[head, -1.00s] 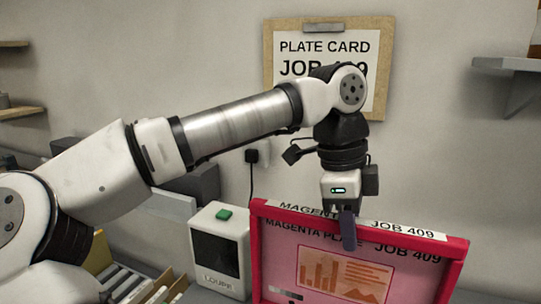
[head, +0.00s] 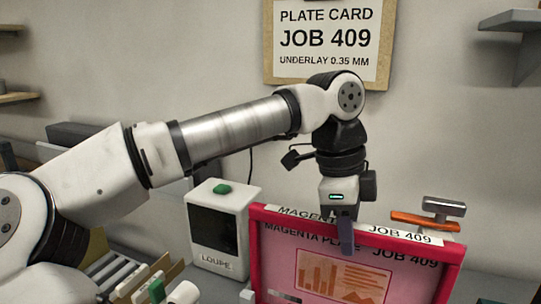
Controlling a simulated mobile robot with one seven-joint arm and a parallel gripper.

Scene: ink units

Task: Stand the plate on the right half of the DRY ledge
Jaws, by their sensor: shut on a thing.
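The plate (head: 310,257) is a pink sheet in a red frame, labelled "MAGENTA PLATE JOB 409". It is upright at the lower right of the head view, and its bottom edge is cut off by the frame. My gripper (head: 345,230) points down and is shut on the plate's top edge, near the middle. One finger shows in front of the plate; the other is hidden behind it. I see no ledge marked DRY in this view.
A white box labelled LOUPE (head: 217,240) with a green button stands left of the plate. An orange-handled tool (head: 425,219) is behind the plate's right end. A plate card (head: 328,50) hangs on the wall. A grey shelf (head: 515,20) is at upper right.

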